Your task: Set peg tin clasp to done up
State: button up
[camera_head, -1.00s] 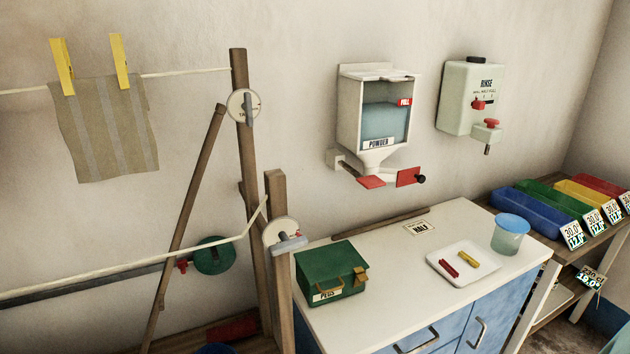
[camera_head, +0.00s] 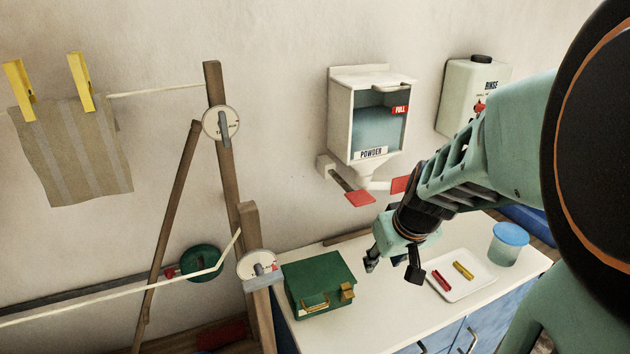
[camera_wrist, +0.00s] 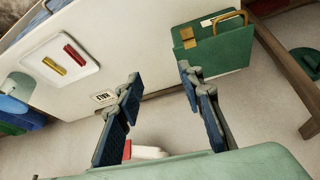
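The peg tin is a green box (camera_head: 312,274) with its lid down, on the white counter left of my gripper. A brass handle (camera_head: 315,303) is on its front. The small brass clasp (camera_head: 347,291) is at its right front corner; I cannot tell whether it is fastened. In the wrist view the tin (camera_wrist: 228,52) is at upper right, with the clasp (camera_wrist: 190,43) on its near-left side. My gripper (camera_head: 392,268) is open and empty above the counter, apart from the tin. Its spread fingers (camera_wrist: 158,74) also show in the wrist view.
A white tray (camera_head: 447,293) with a red and a yellow peg lies right of my gripper. A blue-lidded cup (camera_head: 508,245) stands beyond it. The powder dispenser (camera_head: 368,118) hangs above, its red lever low over the counter. A wooden post (camera_head: 250,225) stands just left of the tin.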

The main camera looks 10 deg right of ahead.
aim_at(350, 295)
jog(key=shift+n+g+y, duration=0.4)
jog(key=shift+n, duration=0.2)
jog(key=a+f+b, duration=0.1)
jog(key=f, duration=0.3)
jog(key=w+a+f+b, duration=0.1)
jog(key=a+f, duration=0.1)
jog(key=f, duration=0.2)
jog(key=w+a+f+b, duration=0.1)
jog(key=a+f, duration=0.1)
jog(key=f, duration=0.1)
jog(key=shift+w+a+f+b, duration=0.2)
jog(key=shift+a+f+b, duration=0.1)
jog(key=shift+f, duration=0.1)
jog(key=shift+d, duration=0.1)
jog(key=shift+c, duration=0.7)
grip_shut()
